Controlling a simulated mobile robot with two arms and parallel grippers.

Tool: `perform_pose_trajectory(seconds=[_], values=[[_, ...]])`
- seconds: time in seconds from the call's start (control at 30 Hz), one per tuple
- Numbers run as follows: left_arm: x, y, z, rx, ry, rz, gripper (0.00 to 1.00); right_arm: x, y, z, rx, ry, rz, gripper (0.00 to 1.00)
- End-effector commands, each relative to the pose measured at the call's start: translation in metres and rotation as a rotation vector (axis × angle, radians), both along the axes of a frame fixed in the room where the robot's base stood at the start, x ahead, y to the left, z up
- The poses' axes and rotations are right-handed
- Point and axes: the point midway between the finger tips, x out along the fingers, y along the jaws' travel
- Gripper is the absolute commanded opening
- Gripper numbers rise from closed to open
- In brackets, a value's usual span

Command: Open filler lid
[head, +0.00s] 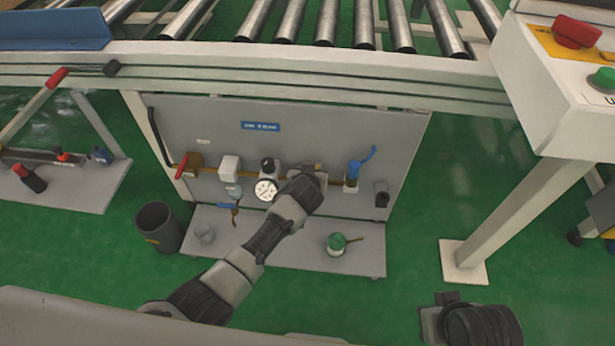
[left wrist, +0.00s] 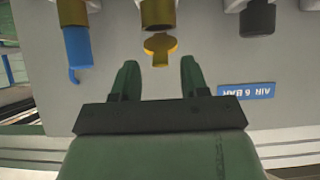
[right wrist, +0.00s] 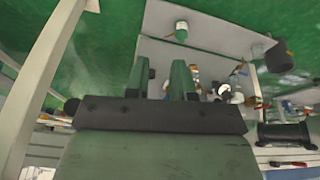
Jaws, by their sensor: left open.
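My left arm reaches up from the lower left in the head view, and its gripper (head: 308,178) is at the grey panel (head: 385,125), covering part of the fittings. In the left wrist view the left gripper (left wrist: 157,68) is open and empty. A brass winged piece (left wrist: 160,47), which looks like the filler lid, is just beyond the gap between its fingertips, under a brass fitting (left wrist: 157,14). No contact shows. My right gripper (head: 447,298) is low at the right over the floor. Its fingers (right wrist: 159,68) stand apart with nothing between them in the right wrist view.
A green-topped pot (head: 336,243) stands on the shelf (head: 290,256) below. A dark bin (head: 158,227) stands left. The roller conveyor frame (head: 300,62) runs above.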

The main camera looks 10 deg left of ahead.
Motion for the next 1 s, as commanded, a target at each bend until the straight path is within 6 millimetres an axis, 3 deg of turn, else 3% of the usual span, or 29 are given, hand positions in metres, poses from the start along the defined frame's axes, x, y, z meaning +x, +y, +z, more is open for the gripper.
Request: perform_pose_trajectory(seconds=[0.17,0.27,0.43,0.63,0.9,1.0], values=[[-0.034,0.001,0.028,-0.002,0.002,0.002,0.45,-0.004,-0.001,0.019,-0.005,0.025,-0.002,0.23],[-0.045,0.001,0.034,0.0,0.002,0.001,0.45,0.005,0.0,-0.013,-0.006,0.045,-0.002,0.23],[-0.062,0.001,0.046,0.0,0.002,0.001,0.45,0.011,0.001,-0.04,-0.006,0.056,0.0,0.23],[-0.072,0.001,0.052,0.0,0.002,0.002,0.45,0.013,0.002,-0.057,-0.006,0.062,0.001,0.23],[-0.073,0.001,0.053,0.001,0.001,0.002,0.45,0.014,0.002,-0.059,-0.006,0.06,0.002,0.23],[-0.073,0.001,0.051,0.013,0.0,-0.003,0.32,0.016,0.003,-0.06,-0.004,0.05,0.003,0.23]])
